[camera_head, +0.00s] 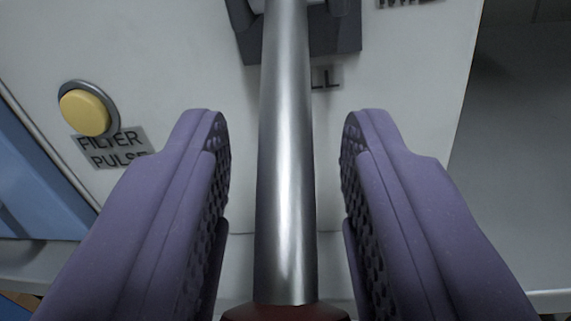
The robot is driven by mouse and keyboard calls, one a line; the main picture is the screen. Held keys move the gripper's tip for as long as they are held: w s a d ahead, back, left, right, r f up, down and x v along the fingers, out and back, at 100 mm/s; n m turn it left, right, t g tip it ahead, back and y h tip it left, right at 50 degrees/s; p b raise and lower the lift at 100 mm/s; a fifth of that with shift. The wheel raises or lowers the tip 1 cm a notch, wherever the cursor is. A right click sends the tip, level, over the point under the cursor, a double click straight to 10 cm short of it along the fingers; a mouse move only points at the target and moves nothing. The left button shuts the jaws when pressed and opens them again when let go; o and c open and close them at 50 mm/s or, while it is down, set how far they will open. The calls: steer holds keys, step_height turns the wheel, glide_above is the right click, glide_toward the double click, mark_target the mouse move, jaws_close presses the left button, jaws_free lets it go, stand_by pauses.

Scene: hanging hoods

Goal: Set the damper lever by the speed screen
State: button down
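A shiny metal lever (286,150) runs up and down the middle of the view. Its upper end meets a dark bracket (345,30) on the pale panel, and a dark red part, perhaps its knob, shows at the bottom edge. My gripper (284,130) is open, with one purple finger on each side of the lever. There is a visible gap between the lever and each finger. The lever hides part of a label (326,78) that ends in "LL". The speed screen cannot be made out in this view.
A yellow round button (84,112) with a grey ring sits on the pale panel (180,50) at the left, above a "FILTER PULSE" label (113,147). Another label (408,3) is cut off at the top. A blue surface (35,185) lies at the far left.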

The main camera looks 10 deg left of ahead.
steer(key=shift+s+r+g+p, duration=0.2)
steer(key=shift+r+g+p, duration=0.5)
steer(key=shift+p, duration=2.05)
steer(key=p, duration=0.4)
steer(key=r+g+p, duration=0.1)
steer(key=p, duration=0.2)
steer(key=shift+s+r+p, duration=0.1)
steer(key=shift+s+p, duration=0.15)
steer(key=shift+p, duration=0.15)
steer(key=g+p, duration=0.1)
steer(key=p, duration=0.2)
steer(key=shift+s+p, duration=0.1)
steer(key=shift+p, duration=0.3)
steer(key=shift+f+g, duration=0.2)
steer(key=shift+g, duration=0.1)
steer(key=c, duration=0.8)
jaws_free()
steer(key=shift+c, duration=0.2)
steer(key=a+p+v, duration=0.1)
steer(key=v, duration=0.6)
steer(key=shift+s+d, duration=0.4)
steer(key=shift+d, duration=0.1)
